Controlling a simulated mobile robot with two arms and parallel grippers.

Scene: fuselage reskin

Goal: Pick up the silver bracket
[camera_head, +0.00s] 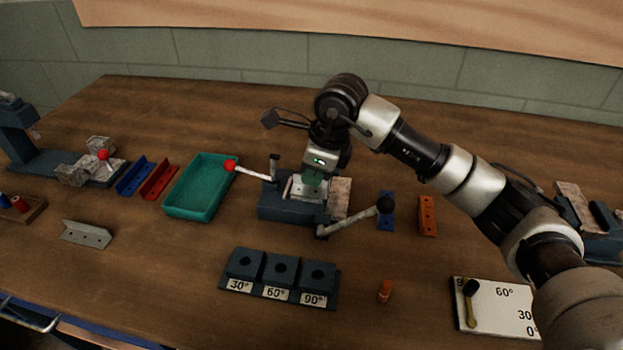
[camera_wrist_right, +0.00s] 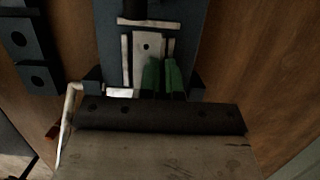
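A silver metal piece with a hole (camera_wrist_right: 147,46) sits in the blue clamping fixture (camera_head: 285,207); it shows as a pale strip (camera_head: 309,189) in the head view. My right gripper (camera_head: 313,183) points down over this fixture. In the wrist view its two green fingers (camera_wrist_right: 162,78) are close together at the piece's near end. I cannot tell whether they hold it. A second silver-grey angled bracket with holes (camera_head: 86,234) lies on the table at the left, well away from the gripper. My left gripper is not in view.
The fixture has a red-knobbed lever (camera_head: 231,166) and a black-knobbed lever (camera_head: 384,205) beside my gripper. A green tray (camera_head: 201,212) stands left. Blue angle blocks (camera_head: 280,271) stand in front. Blue (camera_head: 134,175), red (camera_head: 159,179) and orange (camera_head: 427,215) brackets lie around.

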